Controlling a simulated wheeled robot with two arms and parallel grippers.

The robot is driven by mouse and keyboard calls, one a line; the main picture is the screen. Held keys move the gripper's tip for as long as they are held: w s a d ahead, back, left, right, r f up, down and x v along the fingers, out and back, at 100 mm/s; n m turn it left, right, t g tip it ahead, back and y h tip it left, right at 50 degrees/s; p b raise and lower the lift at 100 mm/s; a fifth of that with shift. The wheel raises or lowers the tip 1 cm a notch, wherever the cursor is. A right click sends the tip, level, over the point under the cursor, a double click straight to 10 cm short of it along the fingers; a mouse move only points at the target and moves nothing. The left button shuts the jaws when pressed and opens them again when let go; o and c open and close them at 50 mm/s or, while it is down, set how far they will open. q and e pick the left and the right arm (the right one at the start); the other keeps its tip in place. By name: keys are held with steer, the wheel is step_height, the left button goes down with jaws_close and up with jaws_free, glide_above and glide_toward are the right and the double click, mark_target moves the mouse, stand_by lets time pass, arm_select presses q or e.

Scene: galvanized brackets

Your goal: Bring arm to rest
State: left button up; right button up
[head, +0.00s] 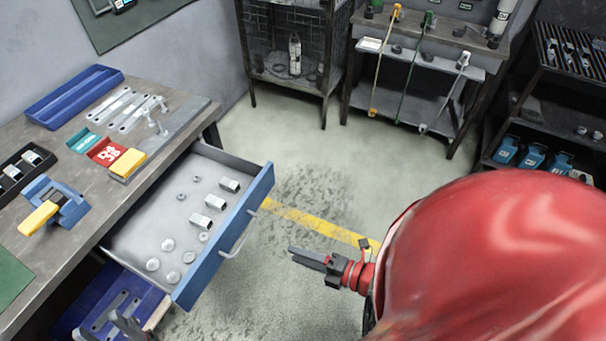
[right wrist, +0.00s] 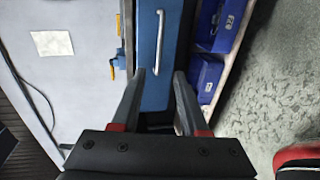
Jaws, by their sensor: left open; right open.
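My right gripper (head: 306,258) hangs over open floor, to the right of the pulled-out drawer and apart from it. In the right wrist view its two fingers (right wrist: 160,88) are spread with nothing between them. The drawer (head: 222,249) has a blue front and stands open. Its front and handle also show ahead of the right fingers in the right wrist view (right wrist: 158,60).
The drawer holds brackets (head: 208,219) and round pieces (head: 168,245). The bench (head: 100,212) carries a blue tray (head: 75,96), tools and a yellow block (head: 127,163). A blue bin (head: 90,300) sits below. Racks stand behind. Floor (head: 300,160) beyond the drawer is clear.

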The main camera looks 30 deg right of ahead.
steer(key=shift+s+d, duration=0.15)
steer(key=shift+s, duration=0.1)
steer(key=shift+r, duration=0.1)
stand_by(0.3)
